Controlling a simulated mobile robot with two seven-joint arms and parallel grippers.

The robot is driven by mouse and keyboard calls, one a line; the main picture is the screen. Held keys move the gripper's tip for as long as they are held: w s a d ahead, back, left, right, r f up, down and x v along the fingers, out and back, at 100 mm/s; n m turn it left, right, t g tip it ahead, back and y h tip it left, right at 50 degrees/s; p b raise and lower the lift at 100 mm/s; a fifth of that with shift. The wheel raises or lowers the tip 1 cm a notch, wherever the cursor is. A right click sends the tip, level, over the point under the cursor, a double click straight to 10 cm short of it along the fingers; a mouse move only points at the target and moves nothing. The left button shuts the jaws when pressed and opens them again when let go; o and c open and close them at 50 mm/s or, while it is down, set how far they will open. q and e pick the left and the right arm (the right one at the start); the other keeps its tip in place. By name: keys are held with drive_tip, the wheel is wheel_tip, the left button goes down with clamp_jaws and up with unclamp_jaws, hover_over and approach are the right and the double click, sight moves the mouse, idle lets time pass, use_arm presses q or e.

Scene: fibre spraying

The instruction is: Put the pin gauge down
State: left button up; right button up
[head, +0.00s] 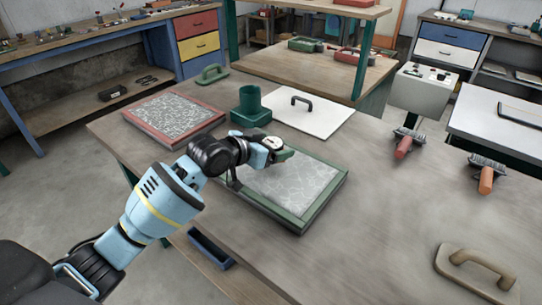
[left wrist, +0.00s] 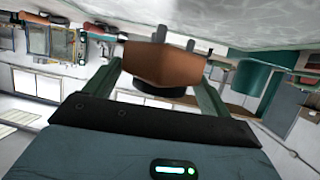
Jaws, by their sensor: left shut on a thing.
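My left gripper (head: 274,157) is above the far left part of the green-framed panel (head: 318,217), whose grey surface is speckled with pale lines. It is shut on the pin gauge. In the head view the gauge shows a round pale dial (head: 273,142) at the gripper, and the rest is mostly hidden. In the left wrist view the pin gauge (left wrist: 160,65) is an orange-brown block between the two green fingers, with short grey pins pointing to the grey surface at the picture's top. Whether the pins touch that surface I cannot tell. My right gripper is not in view.
A green cup-like holder (head: 249,106) stands just behind the gripper. A red-framed panel (head: 180,142) lies to the left, and a white board (head: 318,124) with a black handle behind. A tan float (head: 475,272) lies at front right.

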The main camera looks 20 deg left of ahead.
use_arm(q)
drive_tip(key=shift+f, duration=1.7)
drive_tip(key=shift+f, duration=0.15)
drive_tip(key=o, duration=1)
drive_tip(key=shift+f, duration=0.1)
drive_tip(key=shift+o, duration=0.2)
drive_tip(key=shift+r, duration=0.25)
drive_tip(key=v, duration=1.2)
drive_tip(key=shift+p, duration=0.4)
